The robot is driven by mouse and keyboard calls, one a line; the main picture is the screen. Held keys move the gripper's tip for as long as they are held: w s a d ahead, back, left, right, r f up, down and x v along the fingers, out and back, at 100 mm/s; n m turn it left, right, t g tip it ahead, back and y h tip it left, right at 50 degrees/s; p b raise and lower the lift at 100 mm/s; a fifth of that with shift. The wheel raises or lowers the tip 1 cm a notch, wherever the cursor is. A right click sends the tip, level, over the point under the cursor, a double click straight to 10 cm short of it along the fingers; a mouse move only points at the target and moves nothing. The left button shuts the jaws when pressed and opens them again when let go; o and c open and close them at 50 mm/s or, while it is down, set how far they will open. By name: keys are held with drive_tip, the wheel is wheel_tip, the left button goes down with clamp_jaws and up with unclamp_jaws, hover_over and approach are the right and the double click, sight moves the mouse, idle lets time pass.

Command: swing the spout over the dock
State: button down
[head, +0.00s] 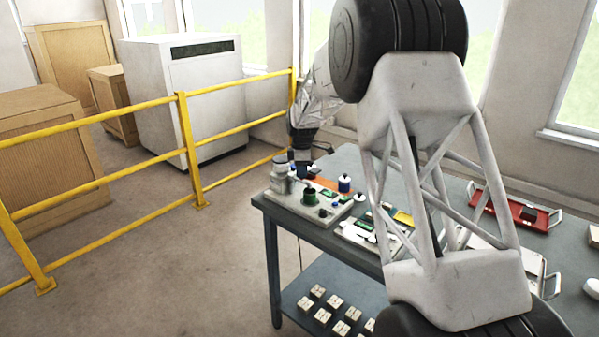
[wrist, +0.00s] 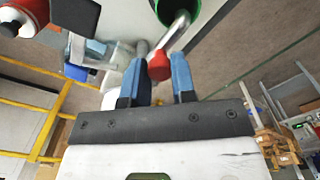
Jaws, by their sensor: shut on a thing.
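My gripper (wrist: 159,72) has its two blue fingers on either side of a red knob (wrist: 159,66), shut on it. A shiny metal tube, which looks like the spout (wrist: 180,28), runs past the knob toward the top of the wrist view. A dark green round rim (wrist: 197,6) stands by the tube's upper end; I cannot tell whether it belongs to the dock. In the head view my gripper (head: 304,168) is low over the left end of the bench board, and the spout is too small or hidden to make out there.
The board (head: 300,207) carries a pale cylinder (head: 280,166), a green cylinder (head: 310,195) and a blue cylinder (head: 345,183) close to my gripper. A red tray (head: 513,211) lies farther right on the bench. A yellow railing (head: 187,135) stands left. My arm hides mid-bench.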

drive_tip(key=shift+w+d+n, duration=0.1)
drive_tip(key=shift+n, duration=0.2)
drive_tip(key=c, duration=0.9)
unclamp_jaws()
drive_tip(key=shift+r, duration=3.9)
